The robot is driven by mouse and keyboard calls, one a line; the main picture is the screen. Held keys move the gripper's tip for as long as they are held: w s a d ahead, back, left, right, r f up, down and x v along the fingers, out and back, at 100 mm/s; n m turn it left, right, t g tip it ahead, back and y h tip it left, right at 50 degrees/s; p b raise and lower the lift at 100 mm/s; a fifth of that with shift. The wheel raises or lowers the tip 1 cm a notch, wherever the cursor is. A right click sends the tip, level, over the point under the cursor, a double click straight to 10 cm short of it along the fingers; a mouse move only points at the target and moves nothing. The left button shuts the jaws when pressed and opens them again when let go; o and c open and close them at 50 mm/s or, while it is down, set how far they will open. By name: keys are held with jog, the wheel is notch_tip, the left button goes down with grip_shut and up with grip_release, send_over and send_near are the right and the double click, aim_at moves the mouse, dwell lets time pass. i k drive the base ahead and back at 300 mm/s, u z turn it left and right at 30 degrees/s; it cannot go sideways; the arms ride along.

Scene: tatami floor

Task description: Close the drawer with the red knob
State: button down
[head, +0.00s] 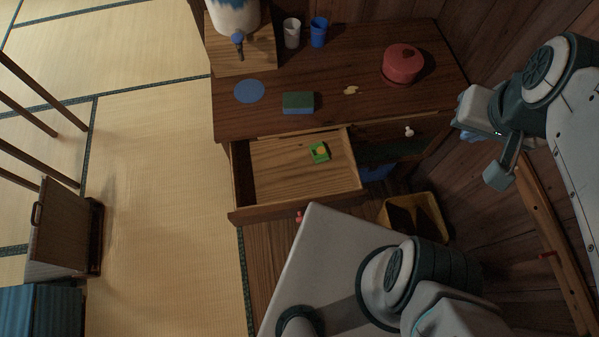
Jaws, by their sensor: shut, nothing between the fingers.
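The drawer with the red knob (299,217) is pulled far out of the left side of the wooden desk. Its bare wooden floor (275,180) shows, and a small green and yellow item (319,152) lies inside. The red knob sits low on the drawer's front panel (255,213), partly beside the edge of my white body. My gripper (468,118) is at the right, beside the desk's right end, well apart from the drawer. It is shut and empty. Its fingertips are small and hard to make out.
The desk top (340,125) holds a red pot (402,63), a white cup (291,32), a blue cup (318,32), a sponge (298,102) and a blue disc (249,91). A drawer with a white knob (409,131) is at right. A yellow bin (416,216) stands below.

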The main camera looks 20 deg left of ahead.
aim_at(276, 178)
jog(key=u, duration=0.5)
jog(key=k, duration=1.2)
jog(key=u, duration=0.5)
jog(key=i, duration=0.9)
jog(key=z, duration=1.45)
jog(key=k, duration=0.7)
jog(key=u, duration=0.95)
